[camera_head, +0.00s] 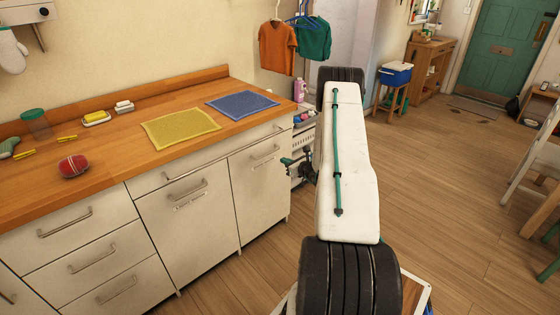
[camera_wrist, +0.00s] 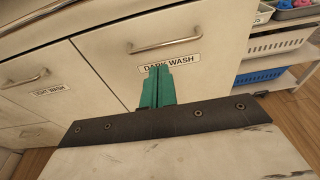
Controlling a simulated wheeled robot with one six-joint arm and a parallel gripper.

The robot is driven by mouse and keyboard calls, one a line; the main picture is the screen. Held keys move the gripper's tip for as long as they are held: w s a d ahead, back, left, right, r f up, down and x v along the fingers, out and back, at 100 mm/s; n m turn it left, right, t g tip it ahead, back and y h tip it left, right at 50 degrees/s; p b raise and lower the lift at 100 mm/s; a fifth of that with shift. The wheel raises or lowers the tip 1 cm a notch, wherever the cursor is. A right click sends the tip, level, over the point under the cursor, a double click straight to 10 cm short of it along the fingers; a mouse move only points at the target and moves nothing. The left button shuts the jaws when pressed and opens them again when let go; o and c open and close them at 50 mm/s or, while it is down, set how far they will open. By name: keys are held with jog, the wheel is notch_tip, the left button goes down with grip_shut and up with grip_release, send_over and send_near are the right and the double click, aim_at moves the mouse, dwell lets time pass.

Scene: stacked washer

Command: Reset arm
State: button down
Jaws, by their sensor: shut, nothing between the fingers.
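My arm is in the right middle of the head view, its white link with a green cable hiding part of the floor and shelf. My gripper (camera_head: 287,162) shows at the left of the arm, in front of the right end of the cabinet (camera_head: 205,240). In the wrist view my gripper's green fingers (camera_wrist: 157,72) are together with nothing between them. They point toward the cabinet door labelled "DARK WASH" (camera_wrist: 115,55), just below its handle (camera_wrist: 165,44). I cannot tell the exact gap to the door.
The wooden counter (camera_head: 110,150) holds a yellow mat (camera_head: 180,127), a blue mat (camera_head: 241,103) and a red item (camera_head: 73,166). A "LIGHT WASH" door (camera_wrist: 35,95) is at left. A shelf with a blue basket (camera_wrist: 275,45) stands right. Floor at right (camera_head: 450,180) is mostly clear.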

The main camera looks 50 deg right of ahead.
jog(key=v, duration=0.4)
jog(key=shift+s, duration=0.2)
